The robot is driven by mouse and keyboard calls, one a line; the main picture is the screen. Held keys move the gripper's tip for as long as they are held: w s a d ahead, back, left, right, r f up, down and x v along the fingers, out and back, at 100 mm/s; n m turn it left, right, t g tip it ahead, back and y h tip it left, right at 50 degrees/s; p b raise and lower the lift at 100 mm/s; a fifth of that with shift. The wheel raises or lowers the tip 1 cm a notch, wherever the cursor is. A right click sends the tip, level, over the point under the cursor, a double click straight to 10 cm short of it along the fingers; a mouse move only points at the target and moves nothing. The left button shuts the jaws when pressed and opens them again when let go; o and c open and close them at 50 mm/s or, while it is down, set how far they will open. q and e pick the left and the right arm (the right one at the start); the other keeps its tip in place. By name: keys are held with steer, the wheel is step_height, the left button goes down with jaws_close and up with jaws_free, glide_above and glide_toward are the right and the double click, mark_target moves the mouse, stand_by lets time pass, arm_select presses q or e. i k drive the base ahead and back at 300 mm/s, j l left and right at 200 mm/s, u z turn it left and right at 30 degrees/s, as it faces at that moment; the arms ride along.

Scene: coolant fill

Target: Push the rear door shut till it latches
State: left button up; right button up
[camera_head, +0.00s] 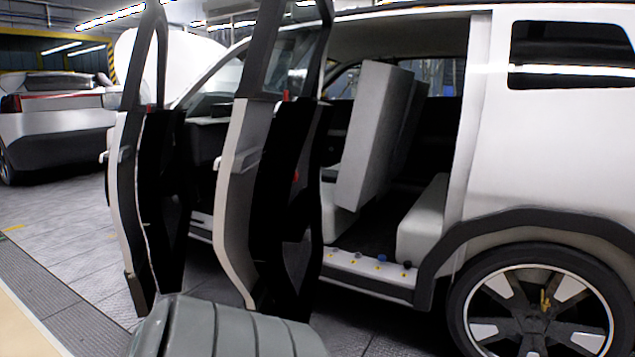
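The white car's rear door (238,165) stands wide open, swung out from the body in the middle of the picture. Its pale outer panel with a handle faces left, and its dark inner side (285,205) faces right. The rear door opening (440,130) to its right is uncovered and shows pale seats and a dark floor. The rear of the opening is edged by the white pillar (474,110). The latch itself is too small to make out. Neither of my grippers is in view.
The front door (128,180) also stands open, left of the rear door. Several small coloured items sit along the sill (365,267). A ribbed grey shape (215,330) fills the bottom edge near the rear door. Another car (60,120) stands far left; floor between is clear.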

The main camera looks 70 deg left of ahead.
mark_target(262, 217)
steer(key=u, duration=1.85)
steer(key=l+u, duration=0.15)
steer(key=u, duration=0.3)
steer(key=l+u, duration=0.15)
steer(key=u, duration=0.3)
steer(key=l+u, duration=0.15)
steer(key=u, duration=0.25)
